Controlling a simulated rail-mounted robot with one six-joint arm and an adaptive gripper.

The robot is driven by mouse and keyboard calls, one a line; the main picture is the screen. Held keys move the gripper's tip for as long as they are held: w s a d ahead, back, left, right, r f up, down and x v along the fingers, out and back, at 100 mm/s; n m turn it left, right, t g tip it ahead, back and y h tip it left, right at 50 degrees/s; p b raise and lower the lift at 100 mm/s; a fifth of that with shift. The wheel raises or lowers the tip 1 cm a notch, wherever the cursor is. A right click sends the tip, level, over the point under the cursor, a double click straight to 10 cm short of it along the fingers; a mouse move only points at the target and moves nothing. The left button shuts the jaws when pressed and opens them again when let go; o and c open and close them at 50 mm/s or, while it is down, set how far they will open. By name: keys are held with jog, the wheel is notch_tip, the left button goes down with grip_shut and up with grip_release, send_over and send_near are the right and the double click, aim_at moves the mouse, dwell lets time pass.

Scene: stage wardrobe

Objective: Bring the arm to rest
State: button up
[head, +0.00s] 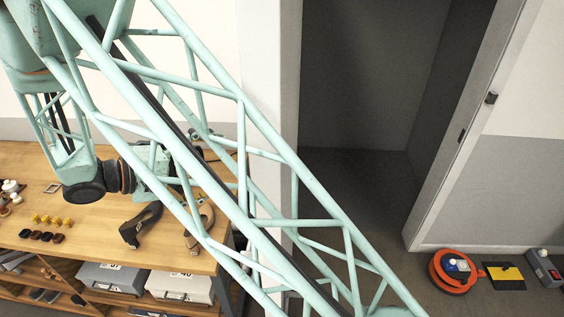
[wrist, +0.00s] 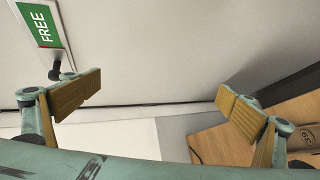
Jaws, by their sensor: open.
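My arm crosses the head view as a pale green lattice, with its wrist above the wooden bench (head: 75,218). My gripper (wrist: 160,102) shows in the wrist view with its two tan-padded fingers wide apart. The bench top also shows at the lower right of the wrist view (wrist: 222,146).
On the bench lie a dark shoe-like item (head: 140,225), a brown curved item (head: 199,228) and small yellow pieces (head: 53,220). Grey boxes (head: 180,286) sit below. An orange reel (head: 454,271) lies beside the open doorway (head: 355,190).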

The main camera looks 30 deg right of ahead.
jog(key=v, duration=0.9)
jog(key=shift+a, duration=0.15)
jog(key=shift+s, duration=0.1)
dwell(0.4)
